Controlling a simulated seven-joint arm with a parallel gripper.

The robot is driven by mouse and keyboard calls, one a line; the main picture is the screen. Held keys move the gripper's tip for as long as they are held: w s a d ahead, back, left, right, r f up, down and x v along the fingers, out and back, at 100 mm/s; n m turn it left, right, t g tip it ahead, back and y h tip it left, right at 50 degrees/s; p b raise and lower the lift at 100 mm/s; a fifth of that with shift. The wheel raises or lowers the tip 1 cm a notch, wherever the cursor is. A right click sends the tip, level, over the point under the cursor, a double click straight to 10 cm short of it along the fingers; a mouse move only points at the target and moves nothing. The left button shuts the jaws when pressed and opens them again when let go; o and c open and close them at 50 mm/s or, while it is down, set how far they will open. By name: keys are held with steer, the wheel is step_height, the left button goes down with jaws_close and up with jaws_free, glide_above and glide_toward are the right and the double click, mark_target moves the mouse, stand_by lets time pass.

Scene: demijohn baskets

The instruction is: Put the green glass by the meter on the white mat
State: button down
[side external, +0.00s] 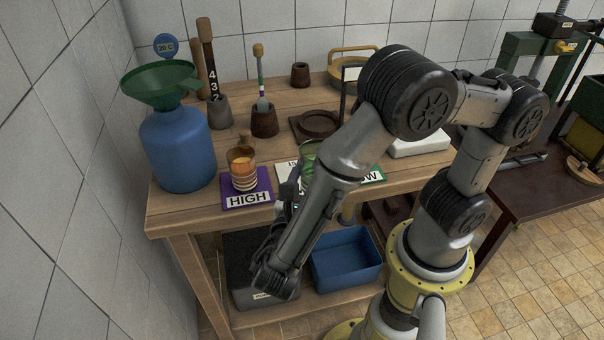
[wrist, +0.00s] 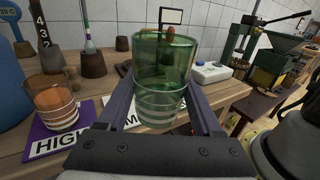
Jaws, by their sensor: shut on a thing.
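My gripper (wrist: 160,88) is shut on a green glass (wrist: 163,60) with pale bands near its base, one finger on each side. The glass is upright. In the side view, the green glass (side external: 307,152) shows only in part behind my arm. The white mat (side external: 287,169) lies between the purple and green mats, partly hidden by my arm. In the wrist view, the white mat (wrist: 112,106) shows beside and below the glass. I cannot tell whether the glass touches it. The white meter (wrist: 212,72) stands behind and right of the glass.
An amber glass (side external: 242,170) stands on the purple HIGH mat (side external: 247,201), left of my gripper. A green LOW mat (side external: 372,176) lies to the right. A blue demijohn (side external: 178,150) with a green funnel (side external: 160,84) stands at the left. A stand with a white plate (wrist: 171,16) is behind the glass.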

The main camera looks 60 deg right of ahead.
steer(key=s+d+r+n+t, duration=0.1)
steer(key=s+d+r+t, duration=0.1)
steer(key=s+d+r, duration=0.35)
steer(key=shift+y, duration=0.4)
steer(key=w+d+f, duration=0.1)
steer(key=w+f, duration=0.2)
steer(key=w, duration=0.1)
steer(key=w+d+f, duration=0.1)
steer(key=w+f, duration=0.2)
steer(key=w, duration=0.2)
steer(key=w+d+f, duration=0.1)
steer(key=w+f, duration=0.3)
steer(key=shift+w+d, duration=0.35)
steer(key=shift+d, duration=0.05)
steer(key=shift+w+f+n, duration=0.15)
steer(key=shift+f+n, duration=0.15)
steer(key=shift+f, duration=1.3)
steer(key=shift+c, duration=0.2)
jaws_free()
steer(key=shift+f, duration=0.1)
steer(key=v, duration=1.2)
